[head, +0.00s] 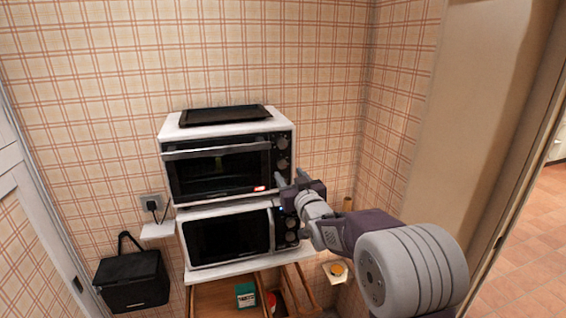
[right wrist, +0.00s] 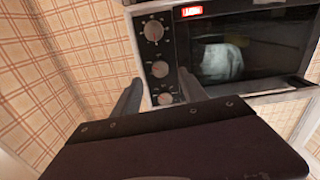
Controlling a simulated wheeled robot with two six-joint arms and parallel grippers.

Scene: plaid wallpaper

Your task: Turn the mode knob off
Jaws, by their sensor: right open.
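The upper toaster oven (head: 225,131) is white with a dark glass door and a column of dark round knobs on its right side. Its upper knob (head: 282,142) and middle knob (head: 282,163) show in the head view; my gripper hides the panel below. In the right wrist view the oven looks upside down, with three knobs, one nearest my fingers (right wrist: 165,98). Their labels are too small to read, so I cannot tell which is the mode knob. My right gripper (head: 291,178) is open and empty in front of the panel, its fingers apart. My left gripper is not in view.
A black tray (head: 226,115) lies on the oven. A microwave (head: 228,239) stands below, above open drawers (head: 225,298). A red-lit display (head: 260,188) glows on the oven. A black bag (head: 133,281) hangs at left. The wall is close on the right.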

